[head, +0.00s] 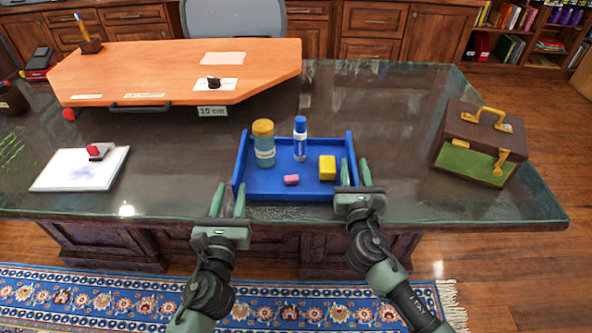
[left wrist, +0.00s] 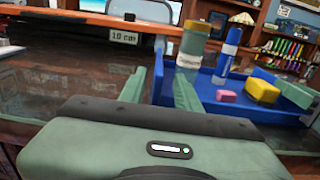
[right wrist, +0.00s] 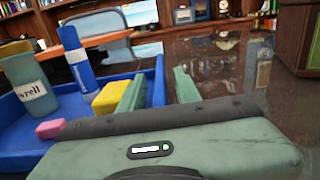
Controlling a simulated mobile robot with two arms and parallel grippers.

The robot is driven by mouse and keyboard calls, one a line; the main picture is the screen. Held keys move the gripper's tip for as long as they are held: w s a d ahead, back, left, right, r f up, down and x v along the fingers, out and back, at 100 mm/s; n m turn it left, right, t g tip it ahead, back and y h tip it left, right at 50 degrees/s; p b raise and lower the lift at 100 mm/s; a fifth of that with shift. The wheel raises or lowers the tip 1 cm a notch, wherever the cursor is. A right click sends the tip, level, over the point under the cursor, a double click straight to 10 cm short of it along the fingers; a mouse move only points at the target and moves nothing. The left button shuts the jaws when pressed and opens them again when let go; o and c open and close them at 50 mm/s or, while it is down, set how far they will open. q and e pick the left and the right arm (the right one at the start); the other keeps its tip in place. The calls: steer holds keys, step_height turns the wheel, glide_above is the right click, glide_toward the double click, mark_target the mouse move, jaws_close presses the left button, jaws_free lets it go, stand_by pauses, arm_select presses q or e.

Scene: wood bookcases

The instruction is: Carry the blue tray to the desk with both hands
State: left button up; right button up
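The blue tray (head: 265,190) rests on the dark desk (head: 420,120) near its front edge. It holds a jar with a tan lid (head: 264,145), a blue-capped glue stick (head: 300,140), a pink eraser (head: 291,180) and a yellow block (head: 327,167). My left gripper (head: 231,192) is open at the tray's front left corner; the left wrist view shows the left wall between its fingers, with gaps. My right gripper (head: 355,172) is open, its fingers either side of the right wall (right wrist: 159,82), with gaps. I cannot tell whether either finger touches a wall.
An orange board (head: 180,70) with a "10 cm" tag stands behind the tray. A brown and green briefcase (head: 480,145) stands at the right. A white pad (head: 80,170) with a red-topped stamp (head: 99,151) lies at the left. The desk between tray and briefcase is clear.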

arm_select(q)
steer(key=s, duration=0.3)
steer(key=shift+s, duration=0.2)
steer(key=shift+s+a, duration=0.1)
arm_select(e)
steer(key=shift+s, duration=0.2)
steer(key=s, duration=1.1)
steer(key=shift+s+a, duration=0.2)
steer(key=shift+s, duration=0.15)
